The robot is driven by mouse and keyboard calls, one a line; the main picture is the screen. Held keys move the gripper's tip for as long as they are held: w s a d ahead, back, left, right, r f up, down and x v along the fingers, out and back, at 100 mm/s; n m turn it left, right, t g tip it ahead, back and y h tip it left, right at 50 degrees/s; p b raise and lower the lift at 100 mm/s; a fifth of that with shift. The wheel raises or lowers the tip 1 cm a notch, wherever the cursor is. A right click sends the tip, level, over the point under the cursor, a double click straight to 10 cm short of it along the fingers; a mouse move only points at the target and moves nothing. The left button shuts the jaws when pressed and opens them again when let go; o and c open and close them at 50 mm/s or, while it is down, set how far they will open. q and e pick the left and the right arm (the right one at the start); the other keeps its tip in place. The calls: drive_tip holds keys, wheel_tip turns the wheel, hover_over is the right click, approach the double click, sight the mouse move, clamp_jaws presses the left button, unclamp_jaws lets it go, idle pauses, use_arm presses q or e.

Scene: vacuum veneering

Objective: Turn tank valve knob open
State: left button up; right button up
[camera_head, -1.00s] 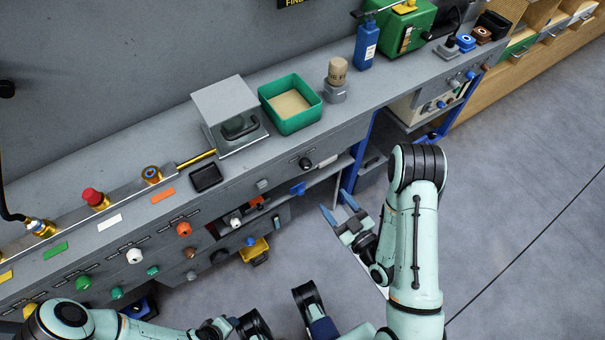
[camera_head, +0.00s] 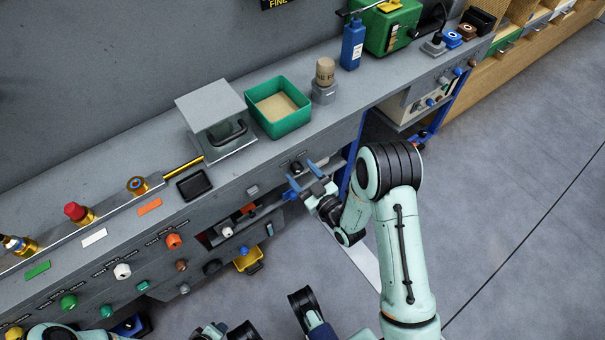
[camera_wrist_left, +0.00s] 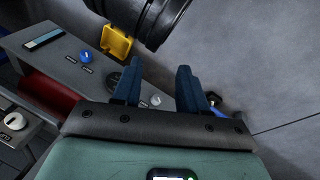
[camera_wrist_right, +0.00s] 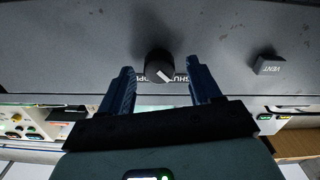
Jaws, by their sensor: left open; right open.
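The tank valve knob (camera_wrist_right: 158,64) is a round black knob with a white pointer mark on the grey bench front, with a partly hidden SHUT/OPEN label beside it. It also shows in the head view (camera_head: 296,167). My right gripper (camera_head: 302,177) is open, its blue fingers pointing at the panel. In the right wrist view the knob appears between and beyond the two fingertips, and contact cannot be told. My left gripper (camera_wrist_left: 160,68) is open and empty, low in front of the bench.
A grey VENT block (camera_wrist_right: 267,65) sits beside the knob. Green tray (camera_head: 283,113), beige-topped cylinder (camera_head: 324,74) and blue bottle (camera_head: 353,42) stand on the bench. A yellow bracket (camera_wrist_left: 116,42) shows in the left wrist view. The floor on the right is clear.

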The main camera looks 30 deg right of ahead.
drive_tip(key=shift+c, duration=0.3)
drive_tip(key=c, duration=1)
